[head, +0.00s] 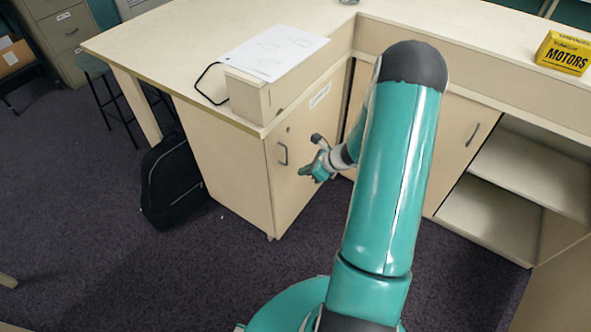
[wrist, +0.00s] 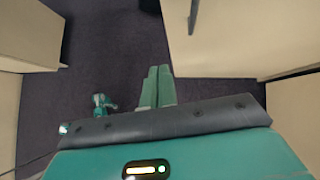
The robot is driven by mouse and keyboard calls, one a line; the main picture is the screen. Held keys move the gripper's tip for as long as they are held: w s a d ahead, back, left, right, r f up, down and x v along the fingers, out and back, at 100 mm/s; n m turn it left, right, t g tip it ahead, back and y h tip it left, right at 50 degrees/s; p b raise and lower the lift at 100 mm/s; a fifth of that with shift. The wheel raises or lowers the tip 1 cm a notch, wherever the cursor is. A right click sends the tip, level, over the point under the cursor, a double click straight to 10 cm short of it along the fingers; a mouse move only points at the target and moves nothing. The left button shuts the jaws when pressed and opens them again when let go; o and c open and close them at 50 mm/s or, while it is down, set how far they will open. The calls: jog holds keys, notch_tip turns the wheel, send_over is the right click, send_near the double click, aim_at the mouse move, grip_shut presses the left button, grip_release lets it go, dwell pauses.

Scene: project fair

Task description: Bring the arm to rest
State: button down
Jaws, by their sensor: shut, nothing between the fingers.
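My teal arm reaches up and forward from its base in the head view. My gripper (head: 306,172) is small there, in front of the cabinet door beside its handle; I cannot tell the gap between them. In the wrist view the two green fingers of my gripper (wrist: 157,88) lie side by side, shut, with nothing held. They point out over dark carpet. The upper arm hides part of the cabinets behind it in the head view.
A cabinet (head: 240,168) with a door handle (head: 282,153) stands close to the gripper. A black backpack (head: 171,180) leans at its left. The worktop (head: 180,45) holds paper sheets (head: 272,50) and a yellow MOTORS box (head: 565,53). Carpet (head: 70,215) at left is clear.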

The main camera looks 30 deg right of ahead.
jog(key=s+a+r+n+g, duration=0.2)
jog(key=a+r+n, duration=0.55)
jog(key=r, duration=0.35)
jog(key=s+a+r+n+g, duration=0.1)
jog(key=a+r+n, duration=0.65)
jog(key=r, duration=0.35)
jog(key=s+a+r+n+h, duration=0.2)
jog(key=s+a+r+n, duration=0.2)
jog(key=s+r+n, duration=0.2)
jog(key=s+a+r+n+t+h, duration=0.1)
jog(key=s+a+r+n+h, duration=0.2)
jog(key=s+r+n, duration=0.4)
jog(key=s+a+n, duration=0.1)
jog(key=s, duration=0.2)
jog(key=shift+s+r, duration=0.15)
jog(key=shift+s, duration=0.15)
